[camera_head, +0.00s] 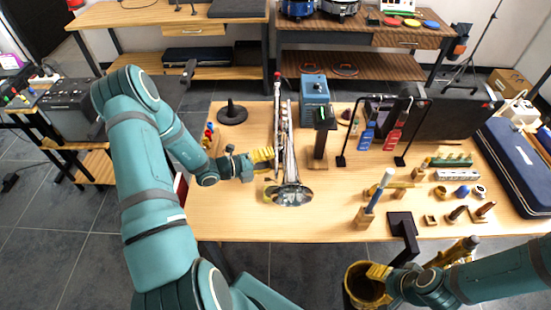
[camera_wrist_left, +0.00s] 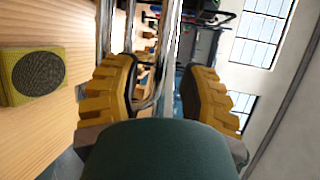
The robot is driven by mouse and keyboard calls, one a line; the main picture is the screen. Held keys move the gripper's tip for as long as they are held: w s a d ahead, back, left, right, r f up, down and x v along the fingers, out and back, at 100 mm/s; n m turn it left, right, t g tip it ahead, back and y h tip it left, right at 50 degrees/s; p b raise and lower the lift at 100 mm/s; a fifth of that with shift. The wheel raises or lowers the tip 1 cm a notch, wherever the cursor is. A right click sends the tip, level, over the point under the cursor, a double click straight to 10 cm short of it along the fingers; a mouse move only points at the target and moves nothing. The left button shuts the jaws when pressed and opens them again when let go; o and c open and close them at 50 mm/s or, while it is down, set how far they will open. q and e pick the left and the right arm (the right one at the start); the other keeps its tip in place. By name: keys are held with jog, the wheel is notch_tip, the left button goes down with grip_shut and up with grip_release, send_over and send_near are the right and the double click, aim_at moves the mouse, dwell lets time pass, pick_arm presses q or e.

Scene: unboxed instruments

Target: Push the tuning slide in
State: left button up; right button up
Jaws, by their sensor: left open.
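A silver brass instrument (camera_head: 291,165) stands on the wooden table, its bell (camera_head: 291,196) toward the near edge. I cannot make out its tuning slide clearly. My left gripper (camera_head: 264,156) is at the instrument's left side. In the left wrist view, the open yellow fingers of the left gripper (camera_wrist_left: 162,85) stand either side of a bent silver tube (camera_wrist_left: 152,92), with gaps visible. My right gripper (camera_head: 378,271) is low at the front right, beside a gold-coloured round container (camera_head: 361,291), away from the instrument. Its finger opening is unclear.
A dark stand (camera_head: 321,140) and a blue box (camera_head: 314,97) are close to the instrument's right. A black round base (camera_head: 232,112) is to its left. A yellow block with a dark round face (camera_wrist_left: 33,75) shows in the left wrist view. Bare tabletop (camera_head: 240,215) lies in front.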

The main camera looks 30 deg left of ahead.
pick_arm(q)
jog(key=v, duration=0.9)
jog(key=shift+r, duration=0.1)
jog(key=shift+s, duration=0.1)
